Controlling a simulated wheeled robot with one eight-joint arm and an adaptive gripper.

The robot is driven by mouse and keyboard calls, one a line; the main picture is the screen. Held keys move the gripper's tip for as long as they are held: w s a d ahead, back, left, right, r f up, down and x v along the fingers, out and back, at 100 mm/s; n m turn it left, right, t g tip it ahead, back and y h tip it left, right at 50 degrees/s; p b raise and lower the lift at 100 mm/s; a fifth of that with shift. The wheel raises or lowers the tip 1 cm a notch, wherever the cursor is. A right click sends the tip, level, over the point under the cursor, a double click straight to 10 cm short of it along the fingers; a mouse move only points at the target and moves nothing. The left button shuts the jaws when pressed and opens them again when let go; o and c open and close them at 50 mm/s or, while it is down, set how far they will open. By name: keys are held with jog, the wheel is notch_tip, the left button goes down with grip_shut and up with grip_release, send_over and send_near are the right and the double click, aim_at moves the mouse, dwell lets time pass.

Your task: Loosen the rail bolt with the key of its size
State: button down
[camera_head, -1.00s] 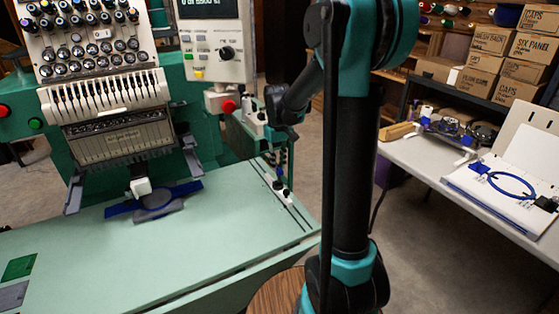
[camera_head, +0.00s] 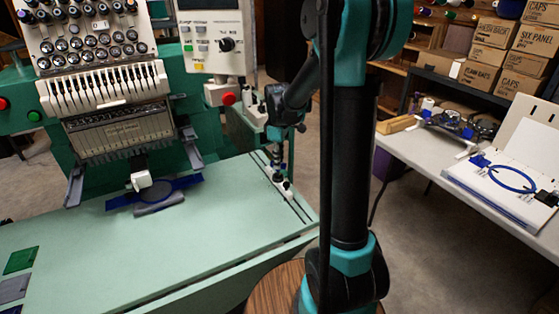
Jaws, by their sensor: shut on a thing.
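My gripper (camera_head: 277,155) points down over the right end of the green machine table (camera_head: 150,245). It is shut on a small thin tool, which I take as the key (camera_head: 277,174); a blue part of it shows just below the fingers. The tool's lower end is at the white rail clamp (camera_head: 284,190) on the dark rail (camera_head: 296,208) along the table's right edge. The rail bolt is too small to make out, and I cannot tell whether the key touches it.
The embroidery machine head (camera_head: 105,90) stands at the left, with a blue hoop (camera_head: 155,195) under it. A white table (camera_head: 450,170) with hoops stands at the right. The green table's middle is clear.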

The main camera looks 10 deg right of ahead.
jog(key=n, duration=1)
jog(key=c, duration=1.9)
grip_release()
jog(key=shift+n, duration=0.4)
jog(key=o, duration=0.5)
jog(key=shift+r, duration=0.1)
notch_tip(320, 180, up, 12)
jog(key=s+d+f+m+t, duration=0.1)
jog(key=s+f+m, duration=0.4)
jog(key=s+m, duration=0.2)
jog(key=s+d+f+m+t, duration=0.1)
jog(key=s+f+m, duration=0.5)
jog(key=s+m, duration=0.1)
jog(key=s+d+f+m+t, duration=0.2)
jog(key=s+f+m, duration=0.3)
jog(key=s+m, duration=0.3)
jog(key=shift+f+m, duration=0.25)
jog(key=shift+m, duration=0.25)
